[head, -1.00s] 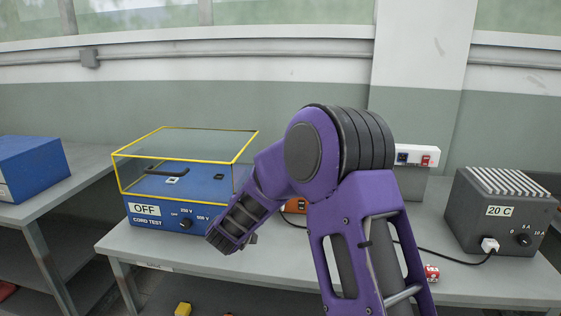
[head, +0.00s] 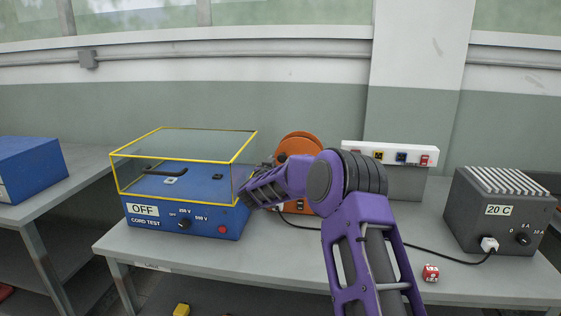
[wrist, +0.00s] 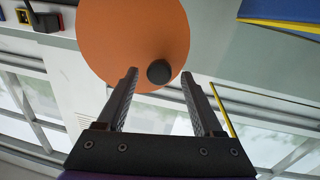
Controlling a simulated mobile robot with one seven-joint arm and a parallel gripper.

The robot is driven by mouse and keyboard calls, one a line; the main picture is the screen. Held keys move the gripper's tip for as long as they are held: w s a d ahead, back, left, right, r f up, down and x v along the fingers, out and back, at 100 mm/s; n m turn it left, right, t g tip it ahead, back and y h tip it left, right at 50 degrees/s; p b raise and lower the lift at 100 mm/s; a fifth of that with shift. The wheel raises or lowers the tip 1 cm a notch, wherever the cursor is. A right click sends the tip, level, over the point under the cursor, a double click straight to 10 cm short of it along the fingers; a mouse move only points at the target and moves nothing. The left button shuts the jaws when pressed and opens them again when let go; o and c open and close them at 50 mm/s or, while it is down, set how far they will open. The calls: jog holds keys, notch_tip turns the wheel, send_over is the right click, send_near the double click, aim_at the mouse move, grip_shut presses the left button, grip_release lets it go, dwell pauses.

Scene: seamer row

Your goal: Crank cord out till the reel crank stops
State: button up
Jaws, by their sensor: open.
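The orange cord reel (head: 300,144) stands on the bench behind my arm, which hides much of it. In the wrist view its orange face (wrist: 120,35) fills the upper middle, with the dark round crank knob (wrist: 160,72) on it. My gripper (wrist: 158,76) is open, its two fingers either side of the knob in that view, with gaps on both sides. I cannot tell whether the fingertips reach past the knob. In the head view the fingers are not clearly visible behind my wrist. A black cord (head: 440,251) runs along the bench to a white plug (head: 489,244) on the grey 20 C box (head: 485,215).
A blue cord tester (head: 150,221) marked OFF, with a yellow-edged clear cover (head: 185,145), stands left, close to my wrist. A white socket strip (head: 390,153) is behind my arm. A small red-and-white block (head: 431,273) lies on the front right of the bench (head: 300,260).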

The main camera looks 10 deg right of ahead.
jog(key=shift+w+d, duration=0.25)
jog(key=shift+w, duration=0.15)
grip_shut()
dwell(1.3)
